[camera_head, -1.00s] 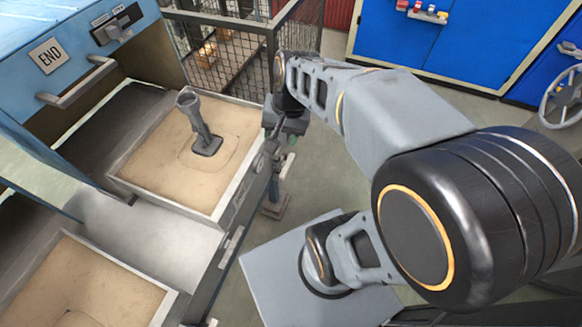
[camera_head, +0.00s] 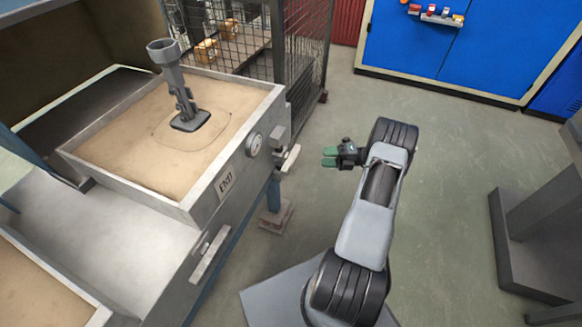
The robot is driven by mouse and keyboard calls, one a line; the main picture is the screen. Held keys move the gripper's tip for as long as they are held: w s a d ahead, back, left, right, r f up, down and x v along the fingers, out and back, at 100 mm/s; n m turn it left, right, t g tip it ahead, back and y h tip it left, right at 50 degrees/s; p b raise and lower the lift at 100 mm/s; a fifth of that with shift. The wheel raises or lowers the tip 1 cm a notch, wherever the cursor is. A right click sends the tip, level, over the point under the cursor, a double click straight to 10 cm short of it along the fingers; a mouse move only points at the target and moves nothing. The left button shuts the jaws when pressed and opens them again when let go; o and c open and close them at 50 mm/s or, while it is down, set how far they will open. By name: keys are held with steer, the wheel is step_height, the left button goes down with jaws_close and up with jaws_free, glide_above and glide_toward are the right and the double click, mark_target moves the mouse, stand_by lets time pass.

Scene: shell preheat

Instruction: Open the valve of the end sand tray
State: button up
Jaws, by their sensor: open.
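The end sand tray (camera_head: 262,118) is on the left, filled with sand and carrying an "END" plate (camera_head: 225,183) on its front wall. A grey funnel-shaped piece (camera_head: 172,75) stands upright in the sand. A round gauge (camera_head: 254,144) sits on the front wall near the right corner. Beside it is the valve, with a pale lever (camera_head: 290,158) sticking out from the tray. My gripper (camera_head: 328,157) is open and empty, to the right of the lever and apart from it. Its green fingers point left toward the lever.
A mesh fence (camera_head: 306,60) stands behind the end tray. Blue cabinets (camera_head: 430,50) are at the back.

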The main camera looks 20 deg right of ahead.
mark_target(295, 159)
steer(key=shift+m, duration=0.3)
steer(key=b+x, duration=0.1)
steer(key=x, duration=0.3)
steer(key=b+x, duration=0.1)
steer(key=x, duration=0.8)
steer(key=shift+w+f+b, duration=0.2)
steer(key=shift+f+b, duration=0.1)
steer(key=shift+b, duration=0.1)
steer(key=shift+c, duration=0.5)
jaws_close()
